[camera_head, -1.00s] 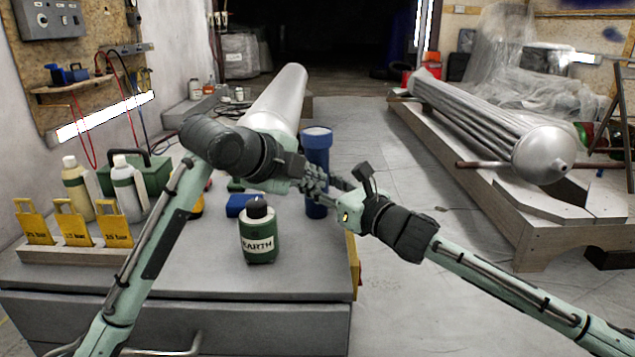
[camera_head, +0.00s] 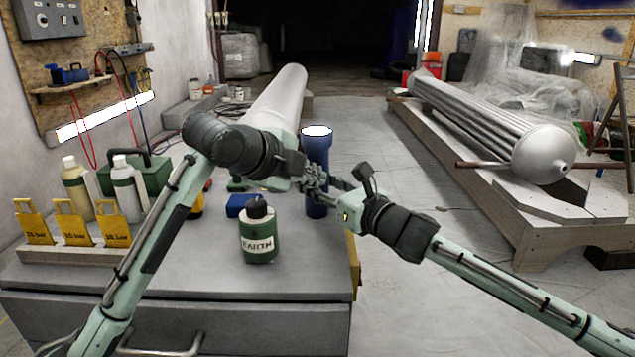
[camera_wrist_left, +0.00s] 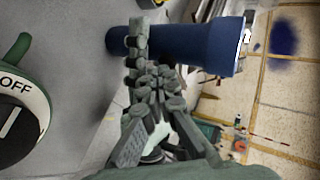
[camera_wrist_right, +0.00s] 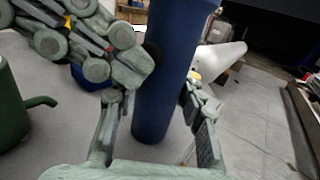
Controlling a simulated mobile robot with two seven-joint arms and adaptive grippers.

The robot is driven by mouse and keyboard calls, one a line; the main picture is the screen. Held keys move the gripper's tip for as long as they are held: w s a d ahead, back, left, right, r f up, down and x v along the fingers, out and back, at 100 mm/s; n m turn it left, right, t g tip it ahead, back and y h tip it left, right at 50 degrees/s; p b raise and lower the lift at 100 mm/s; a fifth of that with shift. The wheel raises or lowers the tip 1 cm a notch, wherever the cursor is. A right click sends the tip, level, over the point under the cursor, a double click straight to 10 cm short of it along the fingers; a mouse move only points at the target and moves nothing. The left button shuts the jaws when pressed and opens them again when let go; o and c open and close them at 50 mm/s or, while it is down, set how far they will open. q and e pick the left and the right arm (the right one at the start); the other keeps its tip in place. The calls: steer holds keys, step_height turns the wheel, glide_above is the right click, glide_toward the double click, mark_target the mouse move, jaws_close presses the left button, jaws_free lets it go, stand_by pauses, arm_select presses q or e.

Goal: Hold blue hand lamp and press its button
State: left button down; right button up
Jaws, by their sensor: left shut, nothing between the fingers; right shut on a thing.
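The blue hand lamp (camera_head: 316,150) stands upright near the right edge of the grey cabinet top, its lens at the top bright white. My right gripper (camera_head: 328,192) is shut on its body; in the right wrist view, its fingers lie on both sides of the lamp (camera_wrist_right: 165,80). My left gripper (camera_head: 313,180) is shut with nothing in it. Its fingertips are at the lamp's side, apparently touching it, in the left wrist view (camera_wrist_left: 138,55) and the right wrist view.
Yellow tags (camera_head: 75,225) and bottles (camera_head: 128,190) stand at the left.

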arm_select(q)
steer(key=shift+s, duration=0.45)
steer(key=shift+s, duration=0.1)
steer(key=s, duration=0.6)
steer(key=shift+w, duration=0.1)
arm_select(e)
steer(key=o, duration=1.3)
steer(key=shift+o, duration=0.2)
